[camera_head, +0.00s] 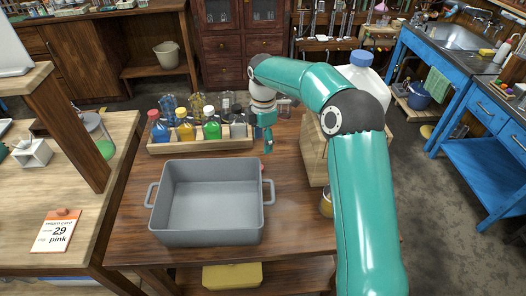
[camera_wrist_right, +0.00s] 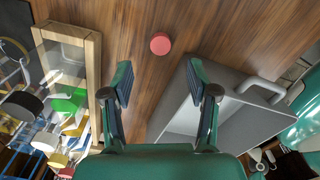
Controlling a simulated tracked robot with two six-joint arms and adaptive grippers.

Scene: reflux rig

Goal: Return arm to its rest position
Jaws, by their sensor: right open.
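My right arm (camera_head: 362,190) is teal and reaches in from the lower right, bending left over the table. A small round red piece (camera_wrist_right: 160,43) lies on the wood beyond the fingertips. My left arm and gripper are not in view.
A grey two-handled tub (camera_head: 207,205) stands on the wooden table (camera_head: 130,235). A wooden rack (camera_head: 200,146) of several coloured bottles stands behind it. A wooden block (camera_head: 313,155) and a large white blue-capped jug (camera_head: 368,78) are by my arm. A return card (camera_head: 56,232) lies at left.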

